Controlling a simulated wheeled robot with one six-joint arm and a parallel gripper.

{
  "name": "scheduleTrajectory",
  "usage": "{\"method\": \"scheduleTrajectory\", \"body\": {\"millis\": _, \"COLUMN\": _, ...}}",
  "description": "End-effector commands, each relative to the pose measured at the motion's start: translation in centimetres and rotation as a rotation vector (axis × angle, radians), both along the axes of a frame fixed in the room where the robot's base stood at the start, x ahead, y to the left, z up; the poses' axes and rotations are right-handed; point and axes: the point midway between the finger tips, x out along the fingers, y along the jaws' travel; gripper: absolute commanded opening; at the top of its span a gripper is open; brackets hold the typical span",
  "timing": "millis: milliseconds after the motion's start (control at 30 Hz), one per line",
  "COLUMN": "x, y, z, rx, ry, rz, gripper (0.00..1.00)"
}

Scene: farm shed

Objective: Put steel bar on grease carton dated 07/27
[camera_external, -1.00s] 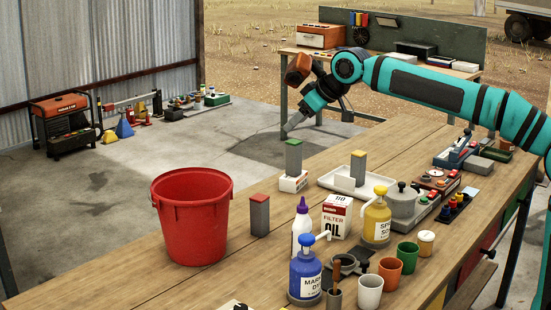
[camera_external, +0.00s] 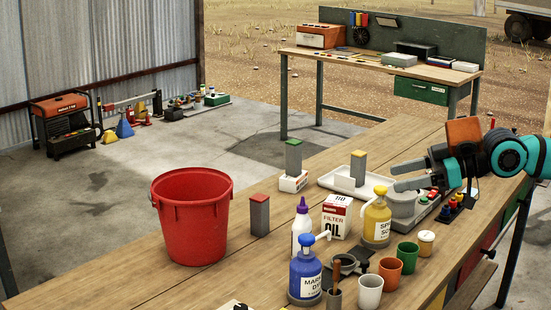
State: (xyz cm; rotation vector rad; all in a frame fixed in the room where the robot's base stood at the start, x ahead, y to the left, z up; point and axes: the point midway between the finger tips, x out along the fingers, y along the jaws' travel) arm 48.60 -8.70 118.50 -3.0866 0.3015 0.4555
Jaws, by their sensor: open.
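Three upright grey bars stand on the bench: a green-topped bar (camera_external: 293,160) on a small white carton (camera_external: 291,184), a yellow-topped bar (camera_external: 357,170) at the white tray, and a red-topped bar (camera_external: 260,217) on the wood beside the bucket. I cannot tell which is the steel bar. No 07/27 date is readable; the small carton's print is too small.
A red bucket (camera_external: 193,222) stands at the left. A filter oil box (camera_external: 337,217), yellow pump bottle (camera_external: 377,222), blue pump bottle (camera_external: 305,274), white purple-capped bottle (camera_external: 301,236) and several cups crowd the front right. The white tray (camera_external: 331,178) lies behind them. The bench's front left is mostly clear.

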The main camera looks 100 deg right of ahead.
Motion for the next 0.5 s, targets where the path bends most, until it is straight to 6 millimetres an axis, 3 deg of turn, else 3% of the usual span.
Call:
{"method": "scheduleTrajectory", "body": {"millis": 33, "x": -1.5, "y": 1.4, "z": -0.6, "rx": -0.003, "ry": -0.027, "rz": 0.025, "gripper": 0.59}}
{"method": "scheduleTrajectory", "body": {"millis": 200, "x": -5.9, "y": 5.1, "z": -2.8, "rx": -0.008, "ry": -0.121, "rz": 0.098, "gripper": 0.59}}
{"method": "scheduleTrajectory", "body": {"millis": 500, "x": -10.9, "y": 8.4, "z": -6.2, "rx": -0.004, "ry": -0.229, "rz": 0.184, "gripper": 0.59}}
